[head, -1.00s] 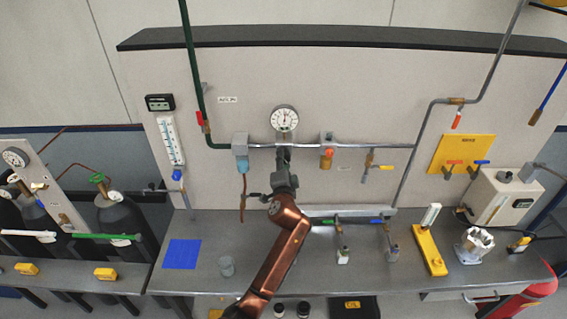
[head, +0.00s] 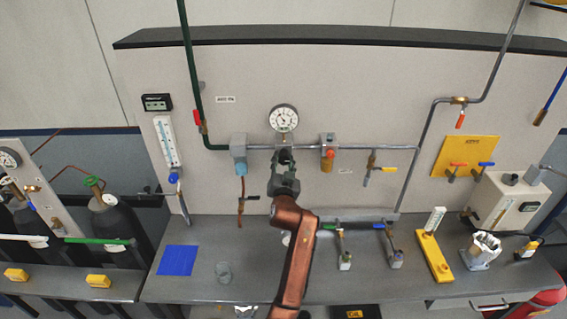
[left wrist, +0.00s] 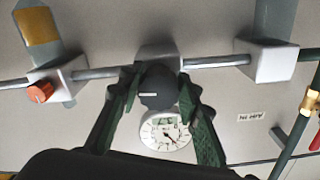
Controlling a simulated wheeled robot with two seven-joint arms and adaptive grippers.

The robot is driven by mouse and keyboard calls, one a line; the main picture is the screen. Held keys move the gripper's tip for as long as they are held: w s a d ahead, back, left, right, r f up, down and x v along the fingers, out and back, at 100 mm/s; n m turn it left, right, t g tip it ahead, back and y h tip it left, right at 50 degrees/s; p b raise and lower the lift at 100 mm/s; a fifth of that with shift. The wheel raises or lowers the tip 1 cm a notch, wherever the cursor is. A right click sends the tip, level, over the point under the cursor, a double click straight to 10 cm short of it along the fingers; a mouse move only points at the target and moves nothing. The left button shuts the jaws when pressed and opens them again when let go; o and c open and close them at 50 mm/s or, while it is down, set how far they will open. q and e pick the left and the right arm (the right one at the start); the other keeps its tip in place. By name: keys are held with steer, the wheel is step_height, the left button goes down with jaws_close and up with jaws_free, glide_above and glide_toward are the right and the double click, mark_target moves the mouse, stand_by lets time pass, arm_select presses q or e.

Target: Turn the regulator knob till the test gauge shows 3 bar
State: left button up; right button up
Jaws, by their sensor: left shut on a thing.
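The test gauge (head: 283,119) is a round white dial on the wall panel, above the pipe; it also shows upside down in the left wrist view (left wrist: 167,131). Its needle shows, but the figures are too small to read surely. The dark round regulator knob (left wrist: 158,88) sits below the gauge on the regulator block, with a pale mark on its face. My left gripper (head: 285,168) is shut on the knob, with one green finger on each side of it in the left wrist view (left wrist: 159,100). In the head view the gripper mostly hides the knob. My right gripper is out of view.
On the same pipe, a grey-blue block (head: 239,153) stands left of the knob and a fitting with an orange knob (head: 328,154) stands right. A yellow-handled valve (head: 388,169) is further right.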

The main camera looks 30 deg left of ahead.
arm_select(q)
steer(key=shift+f+n, duration=0.15)
steer(key=shift+n, duration=0.55)
steer(key=o, duration=1.2)
step_height(320, 180, up, 10)
steer(key=shift+r, duration=0.1)
